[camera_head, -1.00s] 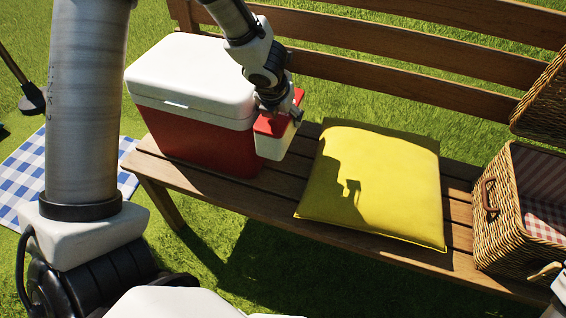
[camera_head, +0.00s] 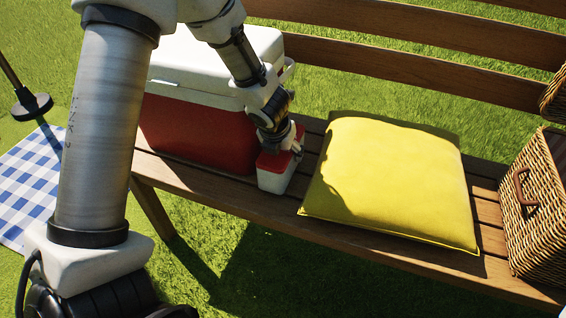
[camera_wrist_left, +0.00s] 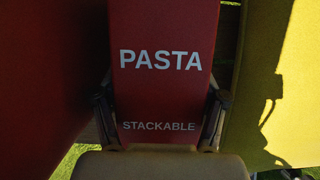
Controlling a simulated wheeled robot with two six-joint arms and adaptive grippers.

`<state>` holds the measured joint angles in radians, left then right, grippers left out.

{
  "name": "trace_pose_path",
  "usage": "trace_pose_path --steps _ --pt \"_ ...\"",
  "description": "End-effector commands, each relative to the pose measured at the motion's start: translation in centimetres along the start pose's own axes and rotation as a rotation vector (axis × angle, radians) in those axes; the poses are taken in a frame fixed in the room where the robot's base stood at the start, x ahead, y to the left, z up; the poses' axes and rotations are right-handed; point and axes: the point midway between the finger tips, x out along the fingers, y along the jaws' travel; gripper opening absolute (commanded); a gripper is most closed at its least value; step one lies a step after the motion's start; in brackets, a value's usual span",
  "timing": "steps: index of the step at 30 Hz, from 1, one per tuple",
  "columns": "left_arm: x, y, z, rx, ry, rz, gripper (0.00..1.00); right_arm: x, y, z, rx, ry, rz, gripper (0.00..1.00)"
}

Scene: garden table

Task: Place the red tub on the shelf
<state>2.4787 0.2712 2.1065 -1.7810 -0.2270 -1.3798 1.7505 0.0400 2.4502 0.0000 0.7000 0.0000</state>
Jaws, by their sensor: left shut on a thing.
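The red tub (camera_head: 276,181) has a red lid and a white body. It is between the cooler and the yellow cushion, low over or on the bench seat; I cannot tell whether it touches the slats. My left gripper (camera_head: 284,150) reaches down from above and is shut on the tub. In the left wrist view the tub's red lid (camera_wrist_left: 160,85) reads "PASTA" and "STACKABLE", with the fingers of the left gripper (camera_wrist_left: 160,112) on its two sides. My right gripper is out of view. No shelf apart from the wooden bench (camera_head: 225,198) shows.
A red and white cooler (camera_head: 200,132) stands close on the left. A yellow cushion (camera_head: 390,185) lies close on the right. A wicker basket (camera_head: 540,215) is at the far right. A checked blanket (camera_head: 30,190) lies on the grass.

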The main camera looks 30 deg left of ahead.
Motion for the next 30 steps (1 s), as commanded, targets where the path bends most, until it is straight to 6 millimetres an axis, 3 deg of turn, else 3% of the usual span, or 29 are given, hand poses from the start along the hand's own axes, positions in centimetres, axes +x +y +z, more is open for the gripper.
trace_pose_path --steps 1,12,13,14,24,26,30 --pt "1.5 0.0 -0.6 0.001 -0.001 0.0 0.07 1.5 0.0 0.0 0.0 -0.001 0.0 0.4" --pt "1.6 0.0 -0.6 0.0 -0.001 0.0 0.08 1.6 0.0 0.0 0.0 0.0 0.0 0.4" --pt "1.6 0.0 -0.7 0.0 0.0 0.0 0.8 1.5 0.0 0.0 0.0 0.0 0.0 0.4" --pt "1.5 0.0 -0.6 0.0 0.0 0.0 0.83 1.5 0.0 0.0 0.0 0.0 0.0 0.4" --pt "1.2 0.0 -0.5 0.0 0.0 0.0 0.83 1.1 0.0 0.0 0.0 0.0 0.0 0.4" --pt "0.6 0.0 -0.4 0.0 -0.001 0.0 0.83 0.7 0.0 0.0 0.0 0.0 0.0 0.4" --pt "-2.6 0.0 -0.2 0.0 -0.002 -0.002 0.83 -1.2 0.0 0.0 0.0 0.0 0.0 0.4"
